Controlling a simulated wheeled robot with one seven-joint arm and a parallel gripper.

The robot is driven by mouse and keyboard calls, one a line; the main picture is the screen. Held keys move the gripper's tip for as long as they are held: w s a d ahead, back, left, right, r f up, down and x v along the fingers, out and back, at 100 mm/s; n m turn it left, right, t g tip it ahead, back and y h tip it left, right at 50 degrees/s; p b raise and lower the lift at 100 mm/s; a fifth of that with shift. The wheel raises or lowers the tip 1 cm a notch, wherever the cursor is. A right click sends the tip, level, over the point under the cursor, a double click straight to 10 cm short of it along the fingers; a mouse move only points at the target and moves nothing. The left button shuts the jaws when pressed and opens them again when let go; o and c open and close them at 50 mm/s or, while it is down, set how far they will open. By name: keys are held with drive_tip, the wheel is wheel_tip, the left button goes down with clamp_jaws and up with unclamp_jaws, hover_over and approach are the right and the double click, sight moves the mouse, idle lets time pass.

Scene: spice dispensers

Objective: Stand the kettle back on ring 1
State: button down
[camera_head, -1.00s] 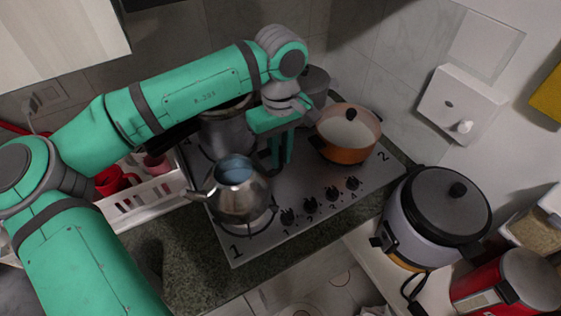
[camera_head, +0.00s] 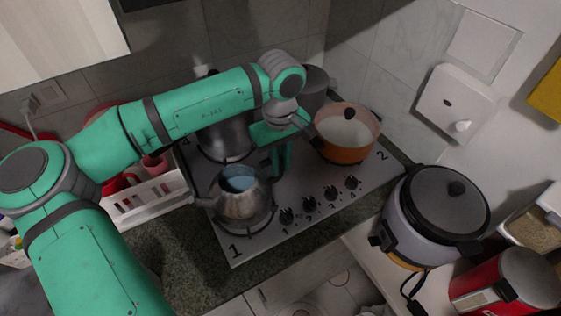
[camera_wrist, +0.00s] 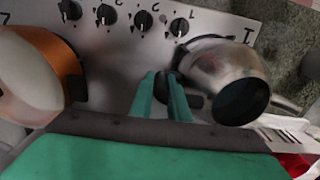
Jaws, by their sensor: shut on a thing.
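The steel kettle (camera_head: 243,206), with a bluish round top and a spout pointing left, is upright over ring 1 (camera_head: 262,222), beside the printed "1" at the hob's front left corner. It hides most of that ring, and I cannot tell whether its base touches the support. My gripper (camera_head: 281,160) is at the kettle's right side, shut on its dark handle. In the wrist view, the two green fingers (camera_wrist: 168,97) close around the black handle (camera_wrist: 189,101), with the kettle body (camera_wrist: 215,68) to the right.
An orange pot (camera_head: 343,148) stands on ring 2 at the right. A large steel pot (camera_head: 226,140) stands behind the kettle, partly under my arm. Several knobs (camera_head: 309,205) line the hob's front. A white rack (camera_head: 148,202) is left, and a rice cooker (camera_head: 430,215) is right.

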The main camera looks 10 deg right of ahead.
drive_tip(key=shift+f, duration=0.35)
drive_tip(key=c, duration=1.7)
unclamp_jaws()
wheel_tip(320, 180, up, 9)
drive_tip(key=shift+f, duration=0.15)
drive_tip(key=shift+w, duration=0.15)
